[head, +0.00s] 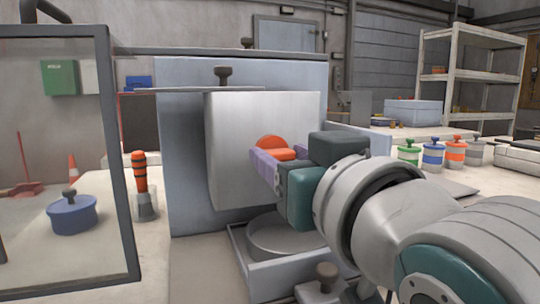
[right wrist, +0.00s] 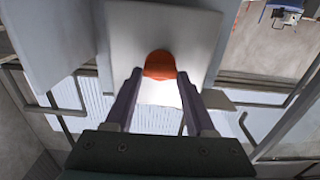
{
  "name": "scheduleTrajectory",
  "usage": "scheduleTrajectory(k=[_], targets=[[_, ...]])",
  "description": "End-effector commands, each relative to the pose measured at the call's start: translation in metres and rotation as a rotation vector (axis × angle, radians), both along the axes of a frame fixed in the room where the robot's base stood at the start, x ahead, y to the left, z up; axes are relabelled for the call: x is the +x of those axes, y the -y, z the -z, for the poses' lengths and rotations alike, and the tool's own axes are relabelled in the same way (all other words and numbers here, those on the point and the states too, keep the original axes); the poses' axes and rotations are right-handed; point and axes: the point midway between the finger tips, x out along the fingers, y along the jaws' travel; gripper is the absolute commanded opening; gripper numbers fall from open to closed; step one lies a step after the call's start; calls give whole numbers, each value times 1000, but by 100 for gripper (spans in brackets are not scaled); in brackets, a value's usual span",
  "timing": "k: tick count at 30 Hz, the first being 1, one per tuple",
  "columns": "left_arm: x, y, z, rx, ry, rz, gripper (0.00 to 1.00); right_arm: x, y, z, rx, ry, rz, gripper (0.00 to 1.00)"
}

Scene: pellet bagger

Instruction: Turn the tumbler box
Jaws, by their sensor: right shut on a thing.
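The tumbler box (head: 232,125) is a pale metal box hanging in front of a blue-grey back panel, and its face also shows in the right wrist view (right wrist: 195,35). An orange knob (head: 270,142) sticks out of its front. My right gripper (head: 267,160) is at the knob, with its purple fingers on either side of it. In the right wrist view the knob (right wrist: 160,65) sits between the fingertips, and the gripper is shut on it. The gripper and arm hide the lower right of the box. My left gripper is in neither view.
A round grey pan (head: 275,238) sits in a tray below the box. A framed clear panel (head: 122,200) stands at the left, with a blue lidded pot (head: 73,215) behind it. An orange-handled tool (head: 141,180) stands nearby. Several coloured jars (head: 432,155) line the right bench.

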Motion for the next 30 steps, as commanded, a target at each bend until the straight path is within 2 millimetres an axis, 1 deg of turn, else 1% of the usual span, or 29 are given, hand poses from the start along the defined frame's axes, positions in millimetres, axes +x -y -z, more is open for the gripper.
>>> scheduleTrajectory(k=[1,9,10,25,30], targets=[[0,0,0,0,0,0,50,0,0,0,0,0,0,32],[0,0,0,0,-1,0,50,0,0,0,0,0,0,2],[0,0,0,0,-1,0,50,0,0,0,0,0,0,0],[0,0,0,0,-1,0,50,0,0,0,2,-2,0,0],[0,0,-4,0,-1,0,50,5,7,0,29,-12,1,0]])
